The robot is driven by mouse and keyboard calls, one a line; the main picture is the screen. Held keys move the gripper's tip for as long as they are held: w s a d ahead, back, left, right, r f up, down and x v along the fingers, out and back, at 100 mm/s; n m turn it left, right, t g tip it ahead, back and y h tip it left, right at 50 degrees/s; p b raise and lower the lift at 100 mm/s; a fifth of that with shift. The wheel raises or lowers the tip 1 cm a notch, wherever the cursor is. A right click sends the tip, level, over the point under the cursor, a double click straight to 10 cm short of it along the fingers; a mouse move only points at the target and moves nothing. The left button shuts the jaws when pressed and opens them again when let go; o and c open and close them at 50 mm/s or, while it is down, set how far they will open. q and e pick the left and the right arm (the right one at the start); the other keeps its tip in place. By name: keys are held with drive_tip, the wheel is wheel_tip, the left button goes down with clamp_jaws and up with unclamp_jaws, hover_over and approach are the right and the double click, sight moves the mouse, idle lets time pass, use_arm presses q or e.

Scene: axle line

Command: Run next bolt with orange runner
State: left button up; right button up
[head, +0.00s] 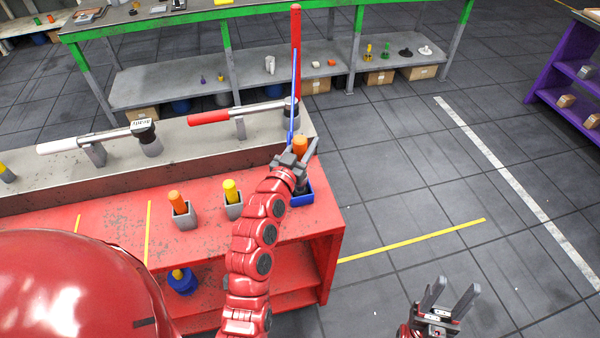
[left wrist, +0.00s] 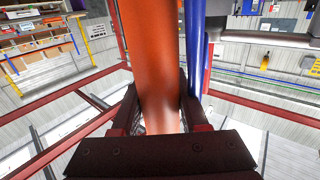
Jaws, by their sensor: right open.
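The orange runner (head: 300,145) stands upright at the blue holder (head: 302,198) on the right end of the red bench. My left gripper (head: 297,158) is at its handle. In the left wrist view the orange handle (left wrist: 155,60) runs between the two fingers; whether they press on it I cannot tell. A second orange-handled tool (head: 177,203) stands in a grey holder further left. Dark round fittings (head: 152,146) sit on the grey beam; individual bolts are not clear. My right gripper (head: 447,296) is open and empty above the floor at the lower right.
A yellow-handled tool (head: 230,192) stands in a grey holder. A tall red bar (head: 296,25) and a thin blue rod (head: 294,90) rise behind my left gripper. Red-handled (head: 208,118) and white-handled (head: 60,146) levers lie over the beam. The floor right of the bench is clear.

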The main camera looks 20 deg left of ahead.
use_arm(q)
clamp_jaws()
idle(0.9)
